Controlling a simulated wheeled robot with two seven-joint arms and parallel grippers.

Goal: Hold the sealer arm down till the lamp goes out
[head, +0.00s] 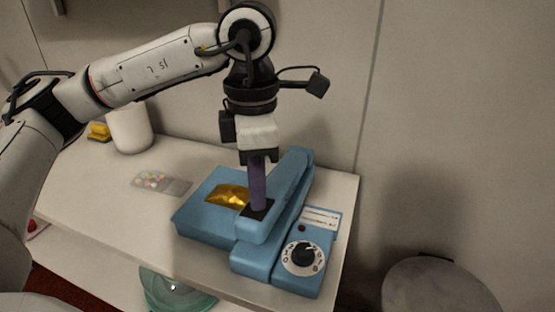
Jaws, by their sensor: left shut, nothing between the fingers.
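The blue sealer (195,222) stands near the right end of the white table. Its sealer arm (285,185) runs from the back toward the front, with a black pad (262,211) on its front end. My left gripper (258,211) points straight down, its purple fingers shut, with the tips at the black pad and seemingly touching it. A small dark red lamp (302,228) sits on the control panel; it shows no clear glow. A gold packet (228,195) lies on the sealer's bed, its right end beside the arm. My right gripper is out of view.
A black-and-white dial (304,258) is on the sealer's front right. A clear bag of coloured sweets (160,182) lies left of the sealer. A white canister (130,129) and a yellow item (98,131) stand farther back left. A wall is close behind the table (120,215).

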